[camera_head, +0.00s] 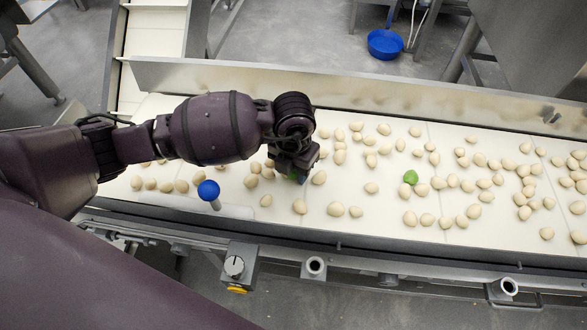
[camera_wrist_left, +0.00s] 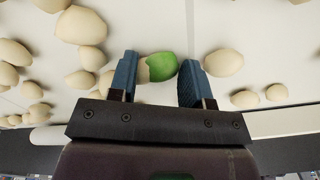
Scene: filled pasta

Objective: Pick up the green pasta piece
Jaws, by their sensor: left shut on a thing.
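A green pasta piece (camera_wrist_left: 162,66) is between the two blue fingers of my left gripper (camera_wrist_left: 157,78) in the left wrist view. A beige pasta piece (camera_wrist_left: 143,70) shows beside it, next to the left finger. The gripper is shut on the green piece; whether the beige one is also pinched I cannot tell. In the head view my left gripper (camera_head: 295,172) is low over the white belt and mostly hides what it holds. A second green piece (camera_head: 410,177) lies on the belt to its right, among beige pieces. My right gripper is not in view.
The white conveyor belt (camera_head: 245,213) carries many beige pieces, thickest at the right. A metal wall (camera_head: 400,88) runs along its back. A blue knob (camera_head: 208,190) stands near the front edge, left of the gripper. A blue bowl (camera_head: 384,44) is on the floor behind.

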